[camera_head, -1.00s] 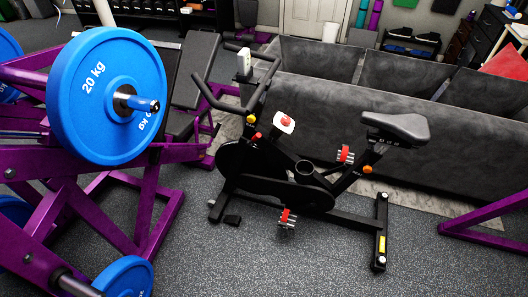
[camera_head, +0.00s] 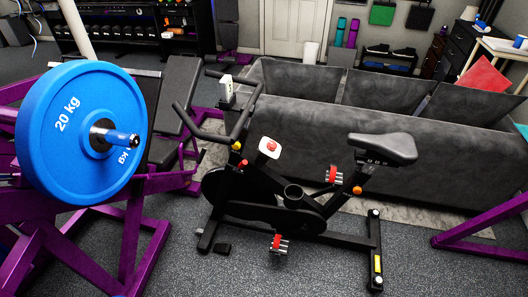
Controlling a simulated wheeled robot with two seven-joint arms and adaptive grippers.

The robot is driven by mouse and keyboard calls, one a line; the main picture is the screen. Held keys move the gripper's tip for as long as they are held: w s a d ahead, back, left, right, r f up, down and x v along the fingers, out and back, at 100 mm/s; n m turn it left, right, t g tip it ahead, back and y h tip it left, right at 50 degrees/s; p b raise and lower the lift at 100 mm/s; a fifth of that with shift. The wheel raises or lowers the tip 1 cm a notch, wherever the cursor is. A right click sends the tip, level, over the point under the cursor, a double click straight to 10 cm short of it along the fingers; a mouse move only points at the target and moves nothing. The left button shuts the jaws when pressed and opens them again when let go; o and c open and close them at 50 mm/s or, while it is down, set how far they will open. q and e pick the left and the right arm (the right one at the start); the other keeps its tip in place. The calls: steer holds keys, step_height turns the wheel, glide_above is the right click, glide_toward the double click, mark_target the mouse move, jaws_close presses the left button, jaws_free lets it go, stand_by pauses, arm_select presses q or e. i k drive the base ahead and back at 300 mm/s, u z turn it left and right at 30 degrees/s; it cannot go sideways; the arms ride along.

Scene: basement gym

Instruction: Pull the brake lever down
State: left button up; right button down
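A black exercise bike (camera_head: 262,195) stands upright in the middle of the head view, its handlebar to the left and its saddle (camera_head: 383,148) to the right. A red knob (camera_head: 270,146) sits on a small white plate on the bike's frame, between handlebar and saddle. A small red part (camera_head: 243,164) and a yellow knob (camera_head: 236,146) show on the post below the handlebar. I cannot tell for sure which of these parts is the brake lever. Neither of my grippers is in view.
A purple weight machine with a blue 20 kg plate (camera_head: 68,115) stands close on the left. A grey sofa (camera_head: 310,140) stands right behind the bike. A purple frame (camera_head: 490,222) is at the right. The floor (camera_head: 330,272) in front of the bike is mostly clear.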

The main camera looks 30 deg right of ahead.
mark_target(244, 163)
steer(key=z, duration=0.25)
steer(key=i, duration=0.9)
steer(key=u, duration=0.45)
